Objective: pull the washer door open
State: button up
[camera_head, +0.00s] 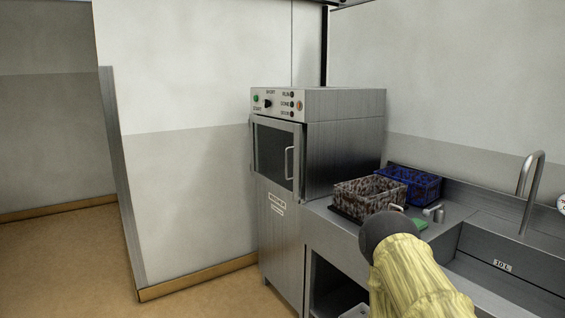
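The washer (345,150) is a steel cabinet against the wall, with a control panel on top of its front. Its door (273,184) has a dark window and looks shut; a small gap at its right edge cannot be ruled out. A vertical bar handle (289,163) is on the door's right side. My arm, in a yellow sleeve with a dark rounded end, reaches up from the bottom right, in front of the counter. It appears to the right of and below the handle. My gripper itself cannot be made out.
A brown-patterned basket (368,196) and a blue basket (412,184) stand on the steel counter right of the washer. A sink (500,266) with a tall tap (531,185) is further right. The floor (60,260) at left is clear, beside a wall edge.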

aim_at(294, 195)
jog(key=u, duration=0.65)
jog(key=i, duration=0.75)
jog(key=u, duration=0.7)
jog(key=i, duration=0.9)
jog(key=z, duration=0.35)
